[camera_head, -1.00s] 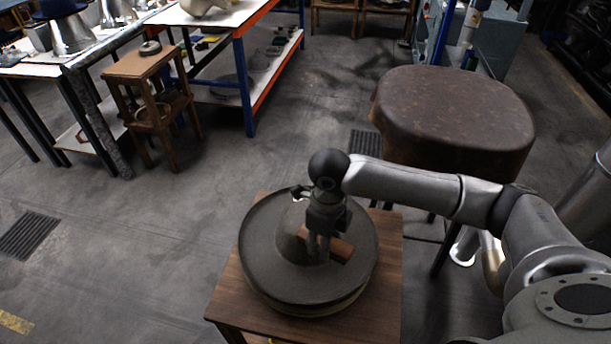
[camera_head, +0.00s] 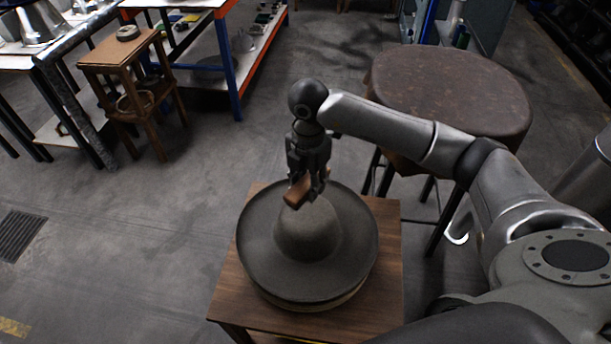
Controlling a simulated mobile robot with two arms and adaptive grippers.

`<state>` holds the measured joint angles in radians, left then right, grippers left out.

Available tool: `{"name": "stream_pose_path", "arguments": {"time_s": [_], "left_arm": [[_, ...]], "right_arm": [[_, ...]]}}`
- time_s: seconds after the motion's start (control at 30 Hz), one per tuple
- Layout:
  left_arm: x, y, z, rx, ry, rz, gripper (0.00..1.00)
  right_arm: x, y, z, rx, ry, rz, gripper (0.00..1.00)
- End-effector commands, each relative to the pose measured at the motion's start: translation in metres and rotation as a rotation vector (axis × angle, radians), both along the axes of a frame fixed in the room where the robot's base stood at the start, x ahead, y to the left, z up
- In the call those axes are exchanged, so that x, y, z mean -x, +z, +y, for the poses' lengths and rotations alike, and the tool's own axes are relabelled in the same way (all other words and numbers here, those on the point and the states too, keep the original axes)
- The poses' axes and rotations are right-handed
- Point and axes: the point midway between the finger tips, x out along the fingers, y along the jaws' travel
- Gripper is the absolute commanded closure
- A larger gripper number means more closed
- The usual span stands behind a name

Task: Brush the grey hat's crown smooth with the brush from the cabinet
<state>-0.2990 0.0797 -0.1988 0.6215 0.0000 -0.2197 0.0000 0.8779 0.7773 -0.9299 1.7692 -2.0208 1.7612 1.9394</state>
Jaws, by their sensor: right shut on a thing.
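The grey hat (camera_head: 263,255) sits on a wooden table (camera_head: 377,290), brim spread wide around its rounded crown (camera_head: 308,232). A pale layer shows under the brim's front edge. My right gripper (camera_head: 312,192) is shut on the brush, a brown wooden block (camera_head: 297,192). The brush is at the crown's far side, near its top. I cannot tell whether it touches the felt. Its bristles are hidden. My left gripper is not in view.
A round, brown-covered stand (camera_head: 450,90) is behind my right arm. A small wooden stool (camera_head: 125,50) and a blue and orange shelf rack (camera_head: 235,70) stand at the back left. The floor left of the table is clear.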

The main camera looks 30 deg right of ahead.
Motion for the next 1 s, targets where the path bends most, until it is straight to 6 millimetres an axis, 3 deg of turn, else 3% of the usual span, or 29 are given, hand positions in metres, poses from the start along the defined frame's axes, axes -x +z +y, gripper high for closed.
{"name": "stream_pose_path", "arguments": {"time_s": [0.27,0.8,1.0], "left_arm": [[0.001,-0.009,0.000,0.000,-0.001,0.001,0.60],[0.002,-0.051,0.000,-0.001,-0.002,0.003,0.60],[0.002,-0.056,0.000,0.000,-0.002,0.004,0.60]], "right_arm": [[0.000,-0.011,0.000,-0.001,-0.024,0.000,0.84],[-0.001,-0.070,0.000,0.000,-0.021,-0.001,0.84],[0.000,-0.078,0.000,0.000,-0.021,-0.001,0.84]]}}
